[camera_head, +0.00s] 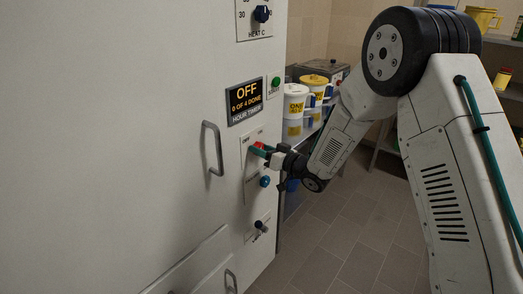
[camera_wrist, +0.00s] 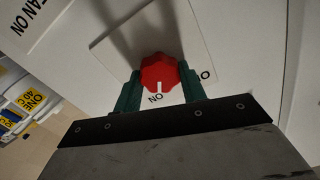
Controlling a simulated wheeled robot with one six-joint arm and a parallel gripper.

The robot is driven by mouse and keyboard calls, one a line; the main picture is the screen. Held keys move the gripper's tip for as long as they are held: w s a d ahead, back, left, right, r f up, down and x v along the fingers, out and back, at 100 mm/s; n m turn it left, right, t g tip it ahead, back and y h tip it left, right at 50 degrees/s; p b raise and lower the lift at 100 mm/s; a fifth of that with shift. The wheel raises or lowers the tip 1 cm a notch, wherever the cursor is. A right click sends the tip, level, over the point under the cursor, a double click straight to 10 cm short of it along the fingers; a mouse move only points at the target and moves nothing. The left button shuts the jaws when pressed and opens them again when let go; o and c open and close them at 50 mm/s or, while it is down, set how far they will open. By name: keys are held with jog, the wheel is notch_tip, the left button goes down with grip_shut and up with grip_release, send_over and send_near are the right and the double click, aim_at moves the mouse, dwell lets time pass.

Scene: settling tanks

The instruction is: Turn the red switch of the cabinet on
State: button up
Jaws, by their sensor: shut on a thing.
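The red switch (camera_head: 259,145) is a round knob on a pale plate on the cabinet's front (camera_head: 165,75). In the wrist view the red knob (camera_wrist: 159,72) sits between the two green fingers of my gripper (camera_wrist: 160,82), which is shut on it. A white mark on the knob points down in that view, to letters that read "NO" or an upside-down "ON". Another label to its right is partly hidden by a finger. In the head view my gripper (camera_head: 264,151) reaches the knob from the right.
A display (camera_head: 246,101) above reads "OFF" and "0 OF 4 DONE". A green button (camera_head: 276,81), a blue button (camera_head: 265,181), a lower dark switch (camera_head: 261,226) and a metal handle (camera_head: 213,148) are nearby. Shelves with white buckets (camera_head: 296,101) stand behind. The tiled floor (camera_head: 335,235) is clear.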

jog(key=shift+m, duration=0.5)
jog(key=o, duration=1)
jog(key=shift+v, duration=3.9)
jog(key=shift+f, duration=0.1)
